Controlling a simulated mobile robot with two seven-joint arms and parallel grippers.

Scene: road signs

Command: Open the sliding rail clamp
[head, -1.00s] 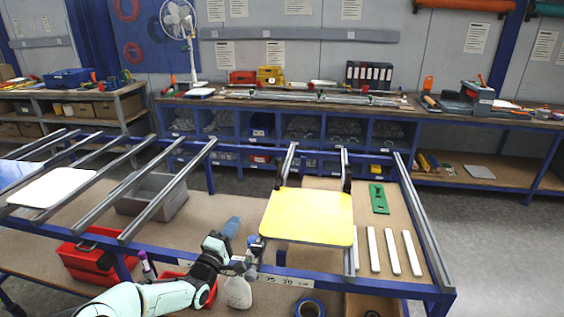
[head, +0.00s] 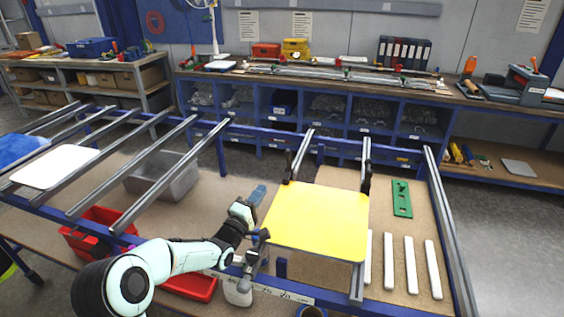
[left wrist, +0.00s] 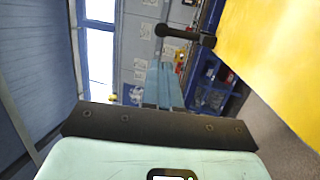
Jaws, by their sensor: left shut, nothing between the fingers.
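A yellow sign plate (head: 318,220) lies across two grey rails, and its edge also shows in the left wrist view (left wrist: 285,60). A grey clamp with a dark handle (head: 262,236) is at the plate's near left corner. A black bar handle (left wrist: 186,37) shows near the plate edge in the left wrist view. My left gripper (head: 258,194) has its blue fingers closed together and empty, just left of the plate; they also show in the left wrist view (left wrist: 164,84). The fingers look apart from the handle. My right gripper is not in view.
A white plate (head: 55,167) lies on rails at the left. A grey bin (head: 165,180), red crates (head: 95,235) and a white bottle (head: 238,292) are below the frame. A green part (head: 402,198) and white strips (head: 411,264) lie to the right.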

